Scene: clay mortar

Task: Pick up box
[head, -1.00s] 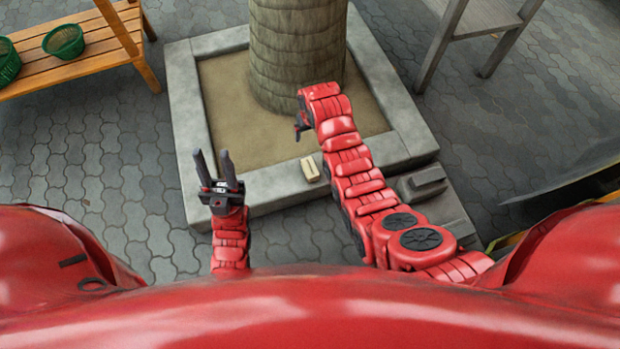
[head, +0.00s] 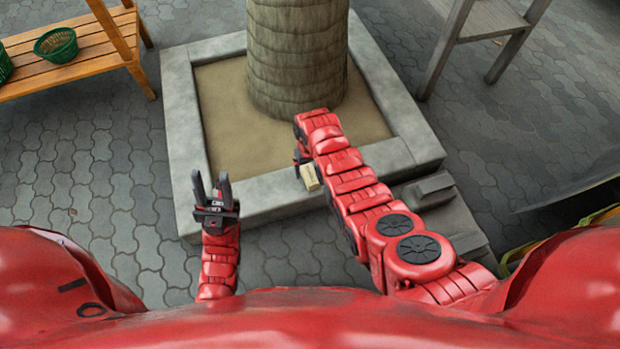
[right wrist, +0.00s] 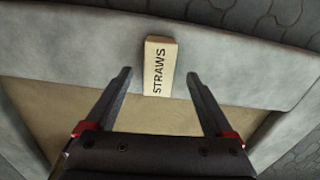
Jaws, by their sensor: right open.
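The box (head: 311,177) is small and cream-coloured and rests on the stone planter's front rim in the head view. In the right wrist view the box (right wrist: 159,66) reads "STRAWS" and shows ahead of the fingertips, centred between them. My right gripper (right wrist: 158,82) is open and empty, with a finger on either side of the box's line and a gap to each. In the head view my right gripper (head: 300,160) is mostly hidden by its arm, close beside the box. My left gripper (head: 212,188) is open and empty, left of the box near the planter's front left corner.
The square stone planter (head: 185,130) holds sand (head: 222,115) and a thick trunk (head: 297,55). A wooden bench (head: 85,60) with a green basket (head: 56,45) stands at the back left. A grey stand (head: 445,45) is at the back right. Paving left of the planter is clear.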

